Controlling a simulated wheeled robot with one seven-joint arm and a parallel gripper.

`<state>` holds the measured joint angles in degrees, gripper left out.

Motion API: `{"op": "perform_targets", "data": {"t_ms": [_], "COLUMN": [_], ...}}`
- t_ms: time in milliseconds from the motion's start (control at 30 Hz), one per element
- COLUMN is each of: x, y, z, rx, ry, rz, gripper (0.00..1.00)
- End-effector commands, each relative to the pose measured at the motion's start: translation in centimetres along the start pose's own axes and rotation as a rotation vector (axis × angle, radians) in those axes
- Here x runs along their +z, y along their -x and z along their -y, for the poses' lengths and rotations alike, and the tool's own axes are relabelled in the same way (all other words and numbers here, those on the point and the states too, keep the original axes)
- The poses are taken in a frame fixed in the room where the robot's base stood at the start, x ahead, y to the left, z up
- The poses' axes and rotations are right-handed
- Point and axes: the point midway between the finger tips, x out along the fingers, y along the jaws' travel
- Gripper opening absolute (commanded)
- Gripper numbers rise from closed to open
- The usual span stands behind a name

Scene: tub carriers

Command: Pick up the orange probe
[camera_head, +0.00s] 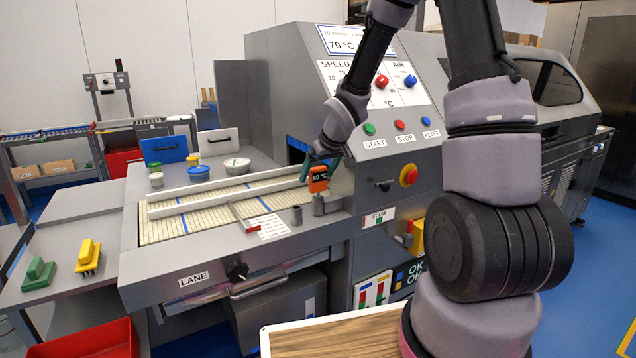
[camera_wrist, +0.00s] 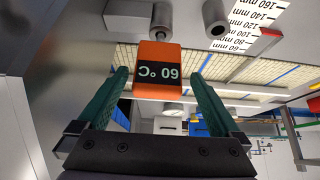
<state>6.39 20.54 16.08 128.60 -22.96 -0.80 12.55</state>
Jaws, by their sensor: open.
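The orange probe (camera_head: 318,179) has a black display reading 60 °C. In the head view it stands upright on a grey holder at the right end of the lane's front ledge. In the wrist view the probe (camera_wrist: 158,70) appears upside down, between the tips of my gripper's two green fingers. My gripper (camera_head: 320,166) is open, its fingers on either side of the probe; a gap shows beside the probe in the wrist view (camera_wrist: 155,85). I cannot tell whether either finger touches it.
An empty grey socket (camera_head: 296,215) stands left of the probe. The machine panel with buttons (camera_head: 400,125) rises close behind and right. The conveyor lane (camera_head: 190,219) has white guide rails. Several tubs, such as a blue-lidded one (camera_head: 199,173), stand on the shelf behind it.

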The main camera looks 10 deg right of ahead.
Motion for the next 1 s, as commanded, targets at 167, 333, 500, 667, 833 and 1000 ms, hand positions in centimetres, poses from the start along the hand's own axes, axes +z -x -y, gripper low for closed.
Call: {"op": "perform_targets", "data": {"t_ms": [167, 333, 500, 667, 833, 1000], "x": [-0.2, -0.2, -0.2, -0.2, -0.2, -0.3], "y": [-2.9, -3.9, -3.9, -3.9, -3.9, -3.8], "z": [-0.1, -0.2, -0.3, -0.3, -0.3, -0.3], "rx": [-0.003, -0.001, 0.0, 0.0, 0.0, 0.0], "ry": [0.003, 0.0, 0.0, 0.0, 0.0, 0.0], "rz": [0.003, 0.0, 0.0, 0.0, 0.0, 0.0], "gripper": [1.0, 1.0, 1.0, 0.46, 0.02, 0.02]}}
